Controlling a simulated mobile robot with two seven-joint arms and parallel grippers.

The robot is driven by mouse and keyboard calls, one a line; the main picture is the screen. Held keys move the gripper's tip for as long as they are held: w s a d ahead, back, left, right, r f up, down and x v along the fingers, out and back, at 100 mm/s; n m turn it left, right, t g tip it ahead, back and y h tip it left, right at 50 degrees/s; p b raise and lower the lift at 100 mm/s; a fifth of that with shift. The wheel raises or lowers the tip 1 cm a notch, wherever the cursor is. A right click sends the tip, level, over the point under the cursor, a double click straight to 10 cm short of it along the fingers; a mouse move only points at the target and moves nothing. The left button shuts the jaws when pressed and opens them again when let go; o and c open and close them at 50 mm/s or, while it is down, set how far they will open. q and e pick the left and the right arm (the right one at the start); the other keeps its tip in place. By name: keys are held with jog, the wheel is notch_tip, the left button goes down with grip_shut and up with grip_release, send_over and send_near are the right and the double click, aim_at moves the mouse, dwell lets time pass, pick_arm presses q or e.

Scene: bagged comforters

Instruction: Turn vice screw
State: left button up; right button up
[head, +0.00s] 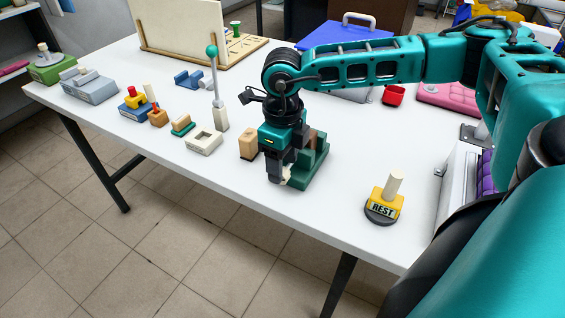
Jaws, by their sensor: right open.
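My right gripper (284,181) points down at the front middle of the white table, with its jaws open. It is in front of a dark green stepped block (316,167), which looks like the vice body, and hides part of it. A light wooden block (248,144) stands just left of the gripper. A vice screw or handle cannot be made out, as the gripper and wrist cover that area. I cannot tell whether the fingers touch the green block. My left gripper is not in view.
Left of the gripper on the table (335,225) stand a pale square frame (204,143), an upright lever with a teal knob (220,100) and several small blocks. A yellow "REST" stand (385,205) with a wooden peg is at right. The table between gripper and stand is clear.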

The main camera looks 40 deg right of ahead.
jog(key=shift+f, duration=0.85)
